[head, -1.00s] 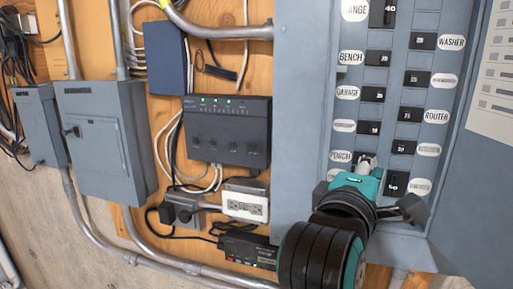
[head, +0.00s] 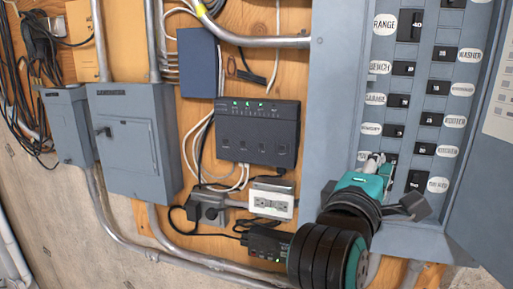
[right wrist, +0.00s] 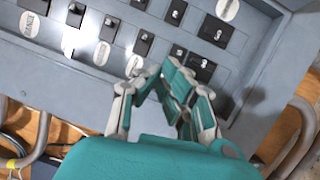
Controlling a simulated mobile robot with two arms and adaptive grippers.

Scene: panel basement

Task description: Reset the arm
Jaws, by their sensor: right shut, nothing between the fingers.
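My right gripper (head: 378,161) is in front of the lower part of the open grey breaker panel (head: 400,130), near the bottom breakers. Its arm comes up from the bottom of the head view and hides part of the panel's lower edge. In the right wrist view the gripper (right wrist: 156,72) has its fingers together with nothing between them, over the panel face. Whether the fingertips touch the panel cannot be told. Two columns of black breakers (head: 398,101) with white oval labels run up the panel. My left gripper is not in view.
The panel's open door (head: 485,190) stands at the right. Left of the panel are a black router box (head: 257,132), a white outlet (head: 270,204), a grey generator box (head: 130,140) and a smaller grey box (head: 70,125). Conduits and loose cables run along the wall.

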